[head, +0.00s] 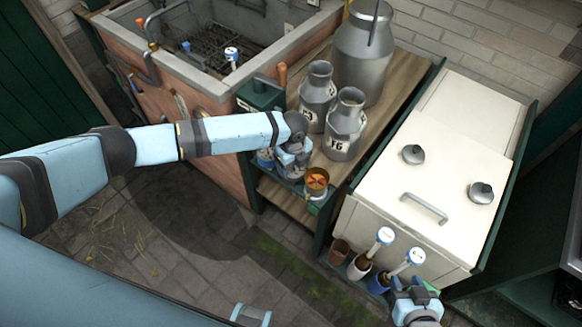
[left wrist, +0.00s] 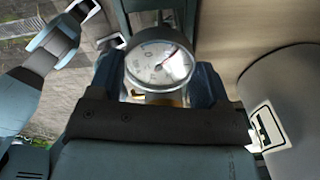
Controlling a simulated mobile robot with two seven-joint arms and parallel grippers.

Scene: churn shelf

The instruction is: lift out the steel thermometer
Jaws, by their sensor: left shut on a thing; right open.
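My left gripper (head: 291,163) reaches down at the front edge of the wooden shelf, beside the milk cans. In the left wrist view a round white dial with a steel rim and a red needle, the steel thermometer (left wrist: 160,62), sits between its two dark fingers, which are shut on it. The thermometer's lower part is hidden by the gripper, so I cannot tell how deep it sits.
Steel cans (head: 318,95) stand on the shelf (head: 385,110) just behind my left gripper. A copper-coloured cup (head: 317,179) is close on its right. A brick sink (head: 195,130) stands at left and a white chest (head: 435,190) at right. The paved floor in front is clear.

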